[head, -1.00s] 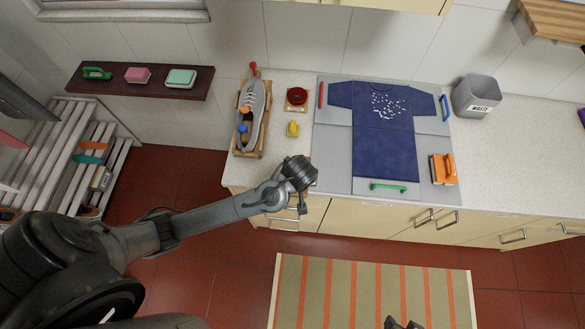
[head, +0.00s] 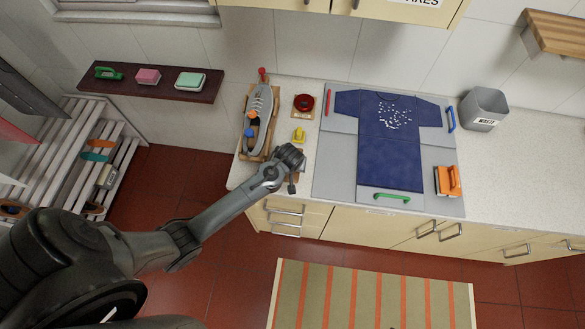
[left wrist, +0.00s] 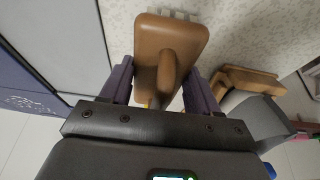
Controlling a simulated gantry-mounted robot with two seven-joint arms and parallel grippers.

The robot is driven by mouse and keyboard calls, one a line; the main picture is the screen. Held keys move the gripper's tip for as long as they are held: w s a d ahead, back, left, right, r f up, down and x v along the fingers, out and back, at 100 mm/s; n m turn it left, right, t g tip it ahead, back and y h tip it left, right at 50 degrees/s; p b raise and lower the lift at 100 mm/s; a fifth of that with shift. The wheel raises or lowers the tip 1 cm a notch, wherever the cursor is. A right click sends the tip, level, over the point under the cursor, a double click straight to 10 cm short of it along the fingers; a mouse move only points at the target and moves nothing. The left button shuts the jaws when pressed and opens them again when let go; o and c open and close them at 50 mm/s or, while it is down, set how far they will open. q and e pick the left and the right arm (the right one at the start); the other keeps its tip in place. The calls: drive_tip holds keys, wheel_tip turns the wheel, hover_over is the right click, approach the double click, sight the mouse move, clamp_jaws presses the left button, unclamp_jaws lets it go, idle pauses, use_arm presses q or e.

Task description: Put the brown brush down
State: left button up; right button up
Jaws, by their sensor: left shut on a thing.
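In the head view my arm hides most or all of the brush. My right gripper is not in view.
A grey shoe (head: 259,115) on a wooden stand is to the left. A yellow item (head: 299,135) and a red dish (head: 303,103) are behind. Bare counter (head: 490,170) lies further right.

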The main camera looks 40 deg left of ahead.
use_arm(q)
drive_tip(key=shift+f, duration=1.35)
drive_tip(key=shift+f, duration=0.15)
drive_tip(key=o, duration=1.4)
